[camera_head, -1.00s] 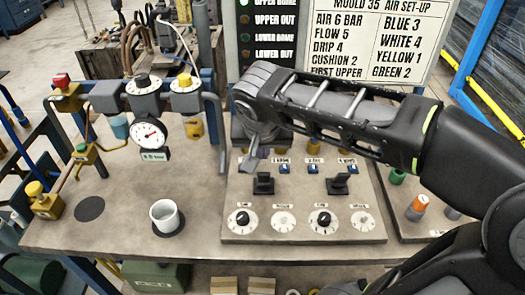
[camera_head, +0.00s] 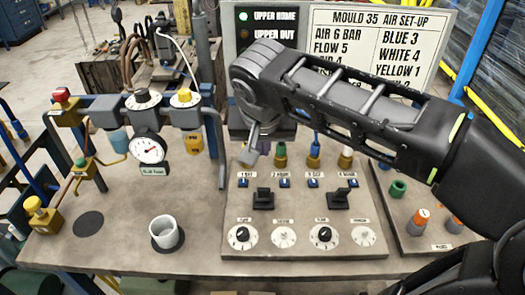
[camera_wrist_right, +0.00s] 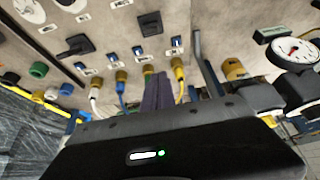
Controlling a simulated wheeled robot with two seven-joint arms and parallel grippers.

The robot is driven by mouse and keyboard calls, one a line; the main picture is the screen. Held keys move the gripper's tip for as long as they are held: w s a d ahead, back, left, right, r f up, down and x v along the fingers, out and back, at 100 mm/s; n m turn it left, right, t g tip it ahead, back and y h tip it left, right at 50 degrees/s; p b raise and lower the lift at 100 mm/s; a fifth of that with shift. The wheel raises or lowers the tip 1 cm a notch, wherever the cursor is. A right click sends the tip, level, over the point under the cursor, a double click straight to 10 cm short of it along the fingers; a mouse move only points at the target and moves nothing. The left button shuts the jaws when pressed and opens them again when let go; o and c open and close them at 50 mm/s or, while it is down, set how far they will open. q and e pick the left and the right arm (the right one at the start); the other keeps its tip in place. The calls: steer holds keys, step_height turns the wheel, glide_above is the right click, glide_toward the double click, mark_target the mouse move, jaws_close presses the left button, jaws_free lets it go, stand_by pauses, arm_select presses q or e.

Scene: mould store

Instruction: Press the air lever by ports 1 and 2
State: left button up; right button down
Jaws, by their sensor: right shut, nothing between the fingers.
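The black air lever by ports 1 and 2 (camera_head: 263,199) is on the left of the grey panel, below the small blue port tags. It also shows in the right wrist view (camera_wrist_right: 150,22). My right gripper (camera_head: 249,157) is above the back of the panel, apart from the lever, and partly covers the port 1 area. My left gripper is out of view.
A second black lever (camera_head: 338,197) is on the panel's right side. Several dials are along the front, including one with a black knob (camera_head: 242,235). A pressure gauge (camera_head: 149,149) and a white cup (camera_head: 165,231) stand left of the panel. Brass hose ports (camera_head: 313,157) line the back.

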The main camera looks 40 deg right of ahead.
steer(key=s+a+r, duration=0.1)
steer(key=s+r, duration=0.1)
steer(key=r, duration=0.1)
steer(key=shift+s+a, duration=0.1)
steer(key=shift+a, duration=0.25)
steer(key=shift+f, duration=0.1)
